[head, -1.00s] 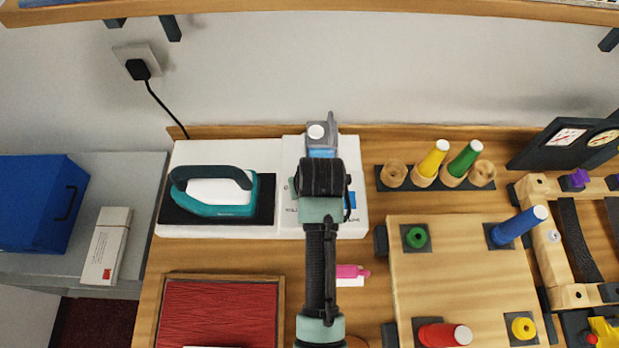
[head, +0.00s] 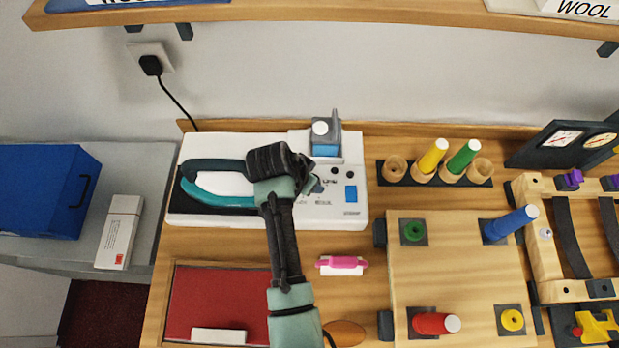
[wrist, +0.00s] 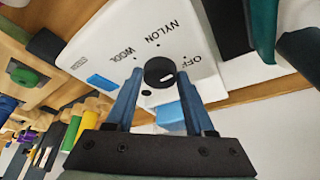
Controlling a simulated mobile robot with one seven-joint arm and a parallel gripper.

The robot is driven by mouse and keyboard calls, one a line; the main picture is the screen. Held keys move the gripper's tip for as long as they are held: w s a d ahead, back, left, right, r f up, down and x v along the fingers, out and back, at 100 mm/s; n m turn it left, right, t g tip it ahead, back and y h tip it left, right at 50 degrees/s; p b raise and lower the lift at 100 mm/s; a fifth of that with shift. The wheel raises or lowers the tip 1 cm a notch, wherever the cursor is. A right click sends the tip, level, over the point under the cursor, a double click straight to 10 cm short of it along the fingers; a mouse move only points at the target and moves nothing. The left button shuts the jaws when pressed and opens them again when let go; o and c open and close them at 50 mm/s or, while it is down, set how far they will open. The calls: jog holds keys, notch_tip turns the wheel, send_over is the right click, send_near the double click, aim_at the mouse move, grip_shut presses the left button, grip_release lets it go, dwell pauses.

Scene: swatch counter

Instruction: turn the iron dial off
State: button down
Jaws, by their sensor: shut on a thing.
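The iron's station is a white base (head: 215,222) with a teal and dark iron (head: 215,165) lying on its left part. The black round dial (wrist: 159,72) sits on the white panel, with OFF, WOOL and NYLON printed around it. My gripper (wrist: 160,75) has its two blue fingers on either side of the dial and is shut on it. A white mark shows low on the dial's left; I cannot tell clearly which label the dial points at. In the head view my gripper (head: 314,186) reaches the panel from the left and hides the dial.
A blue button (head: 350,193) and a grey-blue block with a white top (head: 325,140) are on the base. A pink item (head: 342,262) lies in front. A red tray (head: 210,300) is front left.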

jog(key=shift+w+m, duration=0.1)
jog(key=shift+m, duration=0.5)
jog(key=shift+h, duration=0.3)
jog(key=shift+c, duration=1.4)
grip_release()
jog(key=shift+a+r, duration=0.1)
jog(key=b+v, duration=0.1)
jog(key=v, duration=1.2)
jog(key=shift+w+b, duration=0.25)
jog(key=shift+b, duration=0.05)
jog(key=shift+g, duration=0.3)
